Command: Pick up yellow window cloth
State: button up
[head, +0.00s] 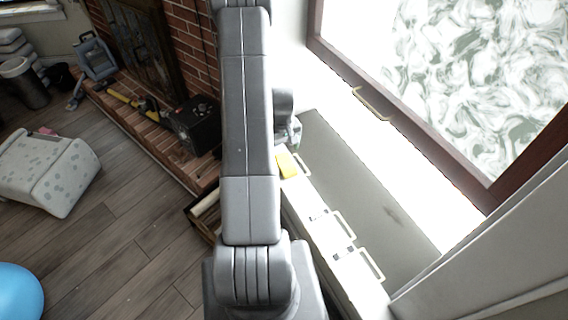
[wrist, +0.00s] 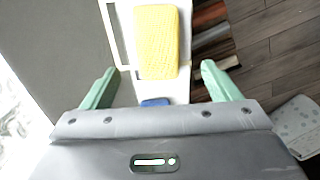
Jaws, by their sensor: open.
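The yellow window cloth (head: 287,164) lies on the white ledge below the window, just right of my arm in the head view. In the wrist view the yellow cloth (wrist: 157,42) lies flat at the top middle, with a woven-looking surface. My gripper (wrist: 158,80) is open and empty, its two green fingers spread apart. The cloth is beyond the fingertips, between their lines, and is not held. In the head view my arm hides most of the gripper.
A small blue item (wrist: 155,102) lies on the ledge near the cloth. White handles (head: 372,264) line the ledge. The window frame (head: 420,135) rises to the right. A black box (head: 194,124) stands by the brick fireplace. Open wooden floor (head: 125,235) lies left.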

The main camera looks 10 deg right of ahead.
aim_at(284, 160)
jog(key=f, duration=0.2)
jog(key=f+p, duration=0.1)
jog(key=shift+s+d+f, duration=0.15)
jog(key=shift+s+f, duration=0.2)
jog(key=shift+s, duration=0.05)
jog(key=shift+f, duration=0.7)
jog(key=c, duration=1.1)
jog(key=shift+r, duration=0.2)
notch_tip(284, 160, up, 10)
jog(key=shift+f+b, duration=0.15)
jog(key=shift+b, duration=0.45)
jog(key=o, duration=0.4)
jog(key=shift+c, duration=1.4)
